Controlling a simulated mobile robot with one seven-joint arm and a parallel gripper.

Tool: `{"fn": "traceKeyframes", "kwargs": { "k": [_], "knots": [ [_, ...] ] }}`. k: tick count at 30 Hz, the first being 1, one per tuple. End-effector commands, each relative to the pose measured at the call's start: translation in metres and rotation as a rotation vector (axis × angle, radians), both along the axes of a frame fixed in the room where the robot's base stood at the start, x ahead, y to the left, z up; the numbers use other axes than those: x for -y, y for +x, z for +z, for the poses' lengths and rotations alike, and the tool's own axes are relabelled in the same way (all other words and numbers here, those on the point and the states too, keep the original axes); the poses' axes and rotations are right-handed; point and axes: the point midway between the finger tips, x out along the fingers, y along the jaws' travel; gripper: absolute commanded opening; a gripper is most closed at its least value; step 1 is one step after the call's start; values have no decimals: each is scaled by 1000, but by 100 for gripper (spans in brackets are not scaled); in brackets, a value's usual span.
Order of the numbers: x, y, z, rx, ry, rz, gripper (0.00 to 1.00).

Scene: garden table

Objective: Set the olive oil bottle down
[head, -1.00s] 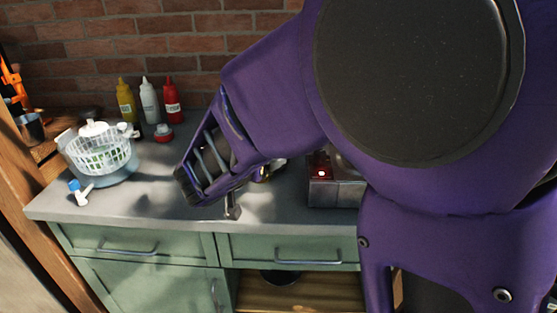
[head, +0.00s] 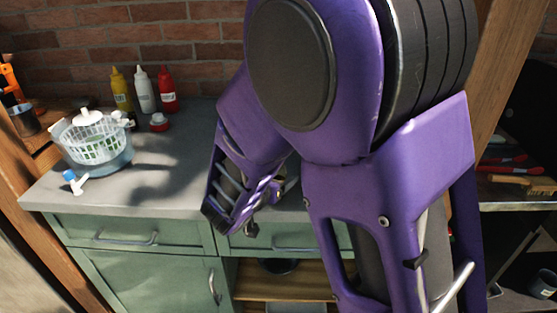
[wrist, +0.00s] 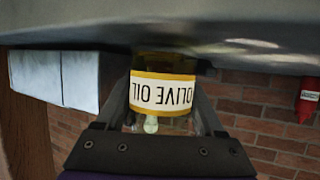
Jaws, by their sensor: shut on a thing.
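The olive oil bottle (wrist: 163,94) has a white label with yellow bands. It shows in the wrist view between the two fingers of my gripper (wrist: 158,115), which is shut on it. The label reads upside down there, as the wrist picture is inverted. The bottle's dark end points to the grey counter at the top of that view; I cannot tell whether it touches. In the head view my gripper (head: 250,231) overlaps the counter's front edge and drawer, and my arm hides most of the bottle. The grey counter (head: 165,185) is below.
A white basket (head: 92,145) stands at the counter's left end, with a blue-and-white item (head: 74,183) near it. Yellow (head: 121,90), white (head: 144,90) and red (head: 168,91) squeeze bottles stand by the brick wall. The counter's middle is clear. A pale block (wrist: 55,78) shows in the wrist view.

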Motion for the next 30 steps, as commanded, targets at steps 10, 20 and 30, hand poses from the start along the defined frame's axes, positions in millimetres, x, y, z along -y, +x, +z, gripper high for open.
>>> {"fn": "traceKeyframes", "kwargs": {
  "k": [10, 20, 30],
  "knots": [
    [0, 0, -3, 2, 0, -1, 0],
    [0, 0, -5, 1, 0, 0, 83],
    [-9, -18, 7, 3, 2, 3, 83]
  ]
}}
